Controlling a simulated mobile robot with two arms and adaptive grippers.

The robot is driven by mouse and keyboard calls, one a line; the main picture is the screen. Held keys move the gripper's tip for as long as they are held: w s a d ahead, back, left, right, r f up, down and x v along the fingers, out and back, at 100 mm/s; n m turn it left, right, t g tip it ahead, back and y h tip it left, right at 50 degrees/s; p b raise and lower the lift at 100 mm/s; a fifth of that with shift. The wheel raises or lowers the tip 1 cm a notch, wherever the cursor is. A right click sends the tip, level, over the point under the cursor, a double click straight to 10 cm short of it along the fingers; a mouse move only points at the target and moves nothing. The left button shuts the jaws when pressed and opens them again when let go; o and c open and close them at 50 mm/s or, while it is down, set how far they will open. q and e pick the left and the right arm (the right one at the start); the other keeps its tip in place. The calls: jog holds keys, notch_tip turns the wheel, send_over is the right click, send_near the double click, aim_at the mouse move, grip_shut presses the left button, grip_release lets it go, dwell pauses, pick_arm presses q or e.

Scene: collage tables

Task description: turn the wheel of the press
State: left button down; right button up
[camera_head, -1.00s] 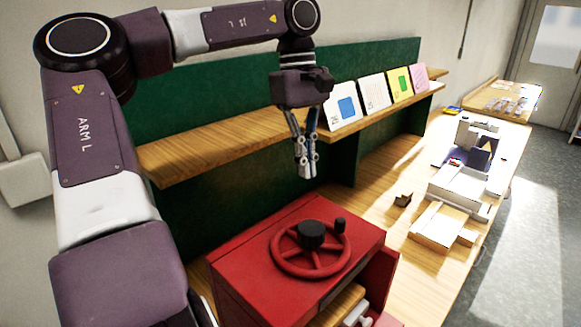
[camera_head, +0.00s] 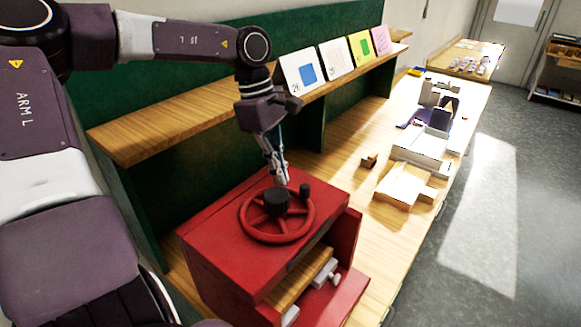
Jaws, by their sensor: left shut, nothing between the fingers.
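The red press (camera_head: 222,262) stands on the wooden bench. Its red spoked wheel (camera_head: 309,229) lies flat on top, with a black hub (camera_head: 276,201) in the middle and a small black knob (camera_head: 305,190) upright on the rim at the right. My left gripper (camera_head: 284,181) points down just above the far side of the wheel, behind the hub and left of the knob. Its fingers are shut and hold nothing. I cannot tell whether the fingertips touch the wheel. My right gripper is not in view.
A wooden shelf (camera_head: 150,135) with several upright cards (camera_head: 302,70) runs behind, against a green panel. To the right, the bench holds a small brown block (camera_head: 369,160), a pale wooden piece (camera_head: 402,187) and white equipment (camera_head: 424,140). Open floor (camera_head: 490,230) lies at the right.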

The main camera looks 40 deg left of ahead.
aim_at(298, 194)
pick_arm(q)
jog(key=shift+w+d+r+p, duration=0.1)
jog(key=shift+w+d+p, duration=0.1)
jog(key=shift+d, duration=0.3)
jog(key=shift+w+d+r+p, duration=0.1)
jog(key=shift+d+p, duration=0.05)
jog(key=shift+d, duration=0.35)
jog(key=shift+w+d+f, duration=0.1)
jog(key=shift+d, duration=0.35)
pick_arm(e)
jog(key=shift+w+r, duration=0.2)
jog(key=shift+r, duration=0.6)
pick_arm(q)
jog(key=shift+a, duration=0.15)
jog(key=shift+d+m, duration=0.25)
jog(key=shift+m, duration=0.15)
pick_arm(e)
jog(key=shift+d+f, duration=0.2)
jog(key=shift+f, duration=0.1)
pick_arm(q)
jog(key=shift+w+d+m+b, duration=0.1)
jog(key=shift+m+b, duration=0.2)
jog(key=shift+b, duration=0.15)
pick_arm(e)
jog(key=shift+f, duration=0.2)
